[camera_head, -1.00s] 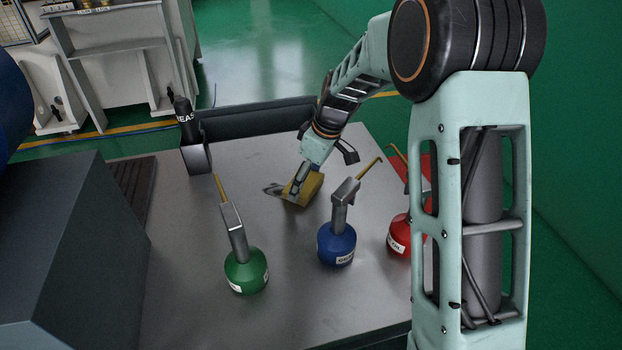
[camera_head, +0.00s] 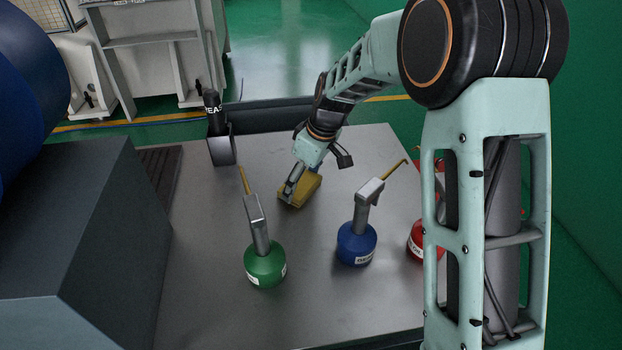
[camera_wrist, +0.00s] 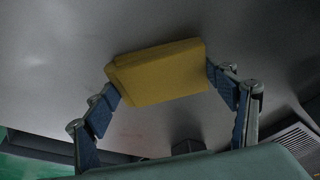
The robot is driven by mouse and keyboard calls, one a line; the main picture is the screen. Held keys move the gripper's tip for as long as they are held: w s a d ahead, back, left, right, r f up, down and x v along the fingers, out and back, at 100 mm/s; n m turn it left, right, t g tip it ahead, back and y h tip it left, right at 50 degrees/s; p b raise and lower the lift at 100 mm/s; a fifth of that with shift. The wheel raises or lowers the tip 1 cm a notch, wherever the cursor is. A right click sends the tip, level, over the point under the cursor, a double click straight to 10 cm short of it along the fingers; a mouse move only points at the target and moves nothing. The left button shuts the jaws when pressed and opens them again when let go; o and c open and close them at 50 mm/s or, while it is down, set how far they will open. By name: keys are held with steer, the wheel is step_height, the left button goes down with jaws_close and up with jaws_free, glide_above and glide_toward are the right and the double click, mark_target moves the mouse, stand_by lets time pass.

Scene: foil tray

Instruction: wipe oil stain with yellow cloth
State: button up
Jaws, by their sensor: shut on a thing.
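The yellow cloth (camera_head: 305,193) is a folded block on the grey metal tabletop (camera_head: 330,300), behind the green and blue oil cans. My gripper (camera_head: 291,187) reaches down from the back and is shut on the cloth. In the wrist view the cloth (camera_wrist: 160,72) sits between the two blue-padded fingers, gripped at its two ends. It is low at the tabletop; whether it presses on the surface I cannot tell. No clear oil stain shows in the head view now; the cloth and gripper hide part of the surface.
A green oil can (camera_head: 265,265), a blue one (camera_head: 356,245) and a red one (camera_head: 416,240), partly behind my arm, stand in front. A black bottle in a metal holder (camera_head: 221,148) stands at the back left. A dark machine block (camera_head: 70,230) borders the left.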

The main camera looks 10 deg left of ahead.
mark_target(284, 184)
steer(key=shift+s+a, duration=0.3)
steer(key=shift+a, duration=0.7)
steer(key=shift+s+a, duration=0.25)
steer(key=shift+a, duration=0.75)
steer(key=shift+r, duration=0.1)
steer(key=shift+r+p, duration=2)
steer(key=shift+r, duration=1)
steer(key=shift+r, duration=0.15)
steer(key=v, duration=0.1)
steer(key=p, duration=0.1)
steer(key=p+v, duration=0.1)
steer(key=shift+w+a+r, duration=0.15)
steer(key=shift+w+r, duration=0.05)
steer(key=shift+r, duration=0.25)
